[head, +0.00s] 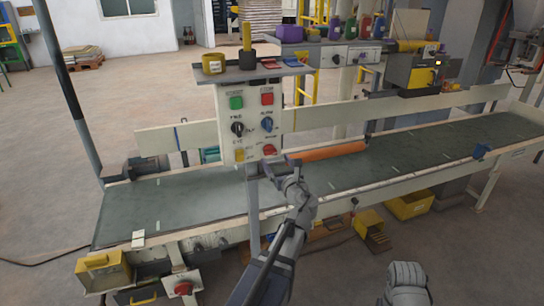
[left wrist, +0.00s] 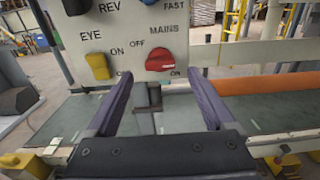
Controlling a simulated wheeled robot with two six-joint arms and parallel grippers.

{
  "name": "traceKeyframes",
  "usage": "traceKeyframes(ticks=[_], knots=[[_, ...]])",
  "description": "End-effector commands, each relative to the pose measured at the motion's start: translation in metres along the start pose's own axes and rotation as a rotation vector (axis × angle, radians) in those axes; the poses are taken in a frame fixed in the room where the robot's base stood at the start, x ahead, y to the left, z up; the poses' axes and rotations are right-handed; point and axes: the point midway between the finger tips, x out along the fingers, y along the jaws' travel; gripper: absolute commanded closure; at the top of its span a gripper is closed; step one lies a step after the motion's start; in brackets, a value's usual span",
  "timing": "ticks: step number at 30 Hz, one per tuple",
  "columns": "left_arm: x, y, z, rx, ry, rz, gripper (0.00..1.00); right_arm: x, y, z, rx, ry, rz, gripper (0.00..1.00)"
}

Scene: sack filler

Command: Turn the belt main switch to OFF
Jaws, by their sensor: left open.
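The belt main switch is a red knob (left wrist: 165,62) labelled MAINS, low on the right of the pale control panel (left wrist: 130,25). OFF is printed at its upper left and ON below it at the right. Its exact pointing is hard to tell. In the head view the red knob (head: 269,150) shows just above my left gripper (head: 279,166). In the left wrist view my left gripper (left wrist: 160,84) is open and empty. The knob shows beyond its fingertips, between and slightly above them, seemingly apart.
A yellow EYE knob (left wrist: 98,66) sits left of the switch. Above are a blue knob (head: 267,125), a black knob (head: 238,128), and green (head: 236,102) and red (head: 267,98) buttons. An orange roller (head: 330,151) lies right of the panel, over the green belt (head: 420,150).

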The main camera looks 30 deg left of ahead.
Motion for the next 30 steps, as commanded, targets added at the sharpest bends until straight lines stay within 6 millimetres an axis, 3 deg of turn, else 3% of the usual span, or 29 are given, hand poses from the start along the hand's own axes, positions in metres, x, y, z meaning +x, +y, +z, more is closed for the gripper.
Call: traceKeyframes(ticks=[3,9,21,30], knots=[[0.022,-0.001,0.0,-0.001,0.0,0.003,0.12,0.0,0.0,0.0,0.0,0.0,0.0,0.5],[0.043,-0.001,0.0,-0.002,0.001,0.002,0.12,0.0,0.0,0.0,0.0,0.0,0.0,0.5],[0.048,0.0,0.0,-0.003,0.001,0.0,0.12,0.0,0.0,0.0,0.0,0.0,0.0,0.5],[0.048,0.0,0.0,-0.003,0.001,0.0,0.45,0.0,0.0,0.0,0.0,0.0,0.0,0.5]])
